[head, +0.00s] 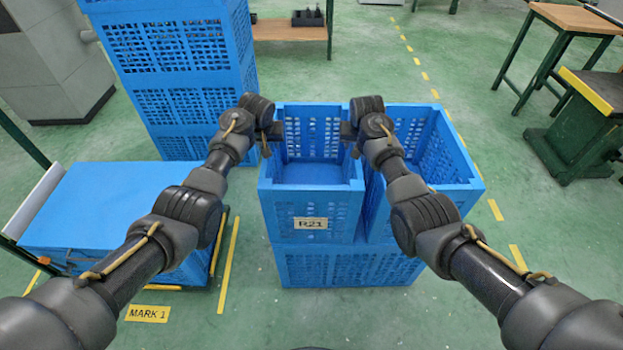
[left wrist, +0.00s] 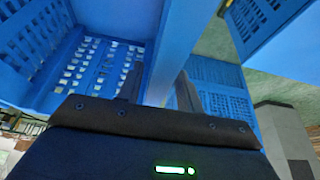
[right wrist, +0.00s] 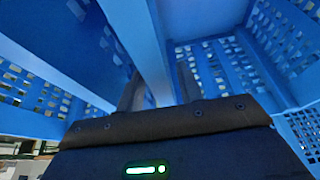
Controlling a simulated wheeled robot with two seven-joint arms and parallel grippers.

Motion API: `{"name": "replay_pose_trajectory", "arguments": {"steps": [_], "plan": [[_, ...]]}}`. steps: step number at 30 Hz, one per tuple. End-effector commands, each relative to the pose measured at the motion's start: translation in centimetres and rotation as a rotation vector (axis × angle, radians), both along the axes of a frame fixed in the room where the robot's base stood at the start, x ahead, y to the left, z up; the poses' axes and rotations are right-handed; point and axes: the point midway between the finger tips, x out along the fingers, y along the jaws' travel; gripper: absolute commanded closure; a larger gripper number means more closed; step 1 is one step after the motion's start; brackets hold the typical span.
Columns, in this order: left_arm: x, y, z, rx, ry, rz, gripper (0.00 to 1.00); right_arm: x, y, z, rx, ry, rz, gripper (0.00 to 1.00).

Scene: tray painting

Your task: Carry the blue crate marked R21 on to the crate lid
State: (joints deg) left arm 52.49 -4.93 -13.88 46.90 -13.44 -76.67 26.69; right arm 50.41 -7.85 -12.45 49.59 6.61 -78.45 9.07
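The blue crate marked R21 (head: 310,250) stands upright and empty on another blue crate in the middle of the head view. My left gripper (head: 268,135) has its fingers on both sides of the crate's left wall, which also shows in the left wrist view (left wrist: 172,50). My right gripper (head: 350,132) has its fingers on both sides of the right wall, seen in the right wrist view (right wrist: 150,45).
A blue crate (head: 455,160) stands close against R21's right side. The lower blue crate (head: 345,268) is underneath. A tall blue crate stack (head: 185,60) stands behind the lid. A MARK 1 label (head: 148,313) and yellow lines are on the floor. Green-legged tables (head: 570,18) stand far right.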

Motion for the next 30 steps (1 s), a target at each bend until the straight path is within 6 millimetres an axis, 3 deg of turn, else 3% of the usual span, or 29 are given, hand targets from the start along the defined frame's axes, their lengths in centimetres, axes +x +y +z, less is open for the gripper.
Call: {"name": "replay_pose_trajectory", "arguments": {"steps": [3, 11, 30], "plan": [[-0.01, 0.0, 0.02, 0.0, 0.0, 0.0, 0.65, 0.0, -0.01, 0.01, 0.0, 0.0, 0.0, 0.65], [-0.03, -0.01, 0.01, 0.0, 0.001, 0.0, 0.99, -0.02, -0.02, 0.0, 0.0, 0.001, 0.0, 0.99], [-0.05, 0.04, -0.01, 0.001, 0.002, 0.0, 1.0, -0.03, -0.03, -0.01, 0.0, 0.001, 0.0, 1.0]]}}
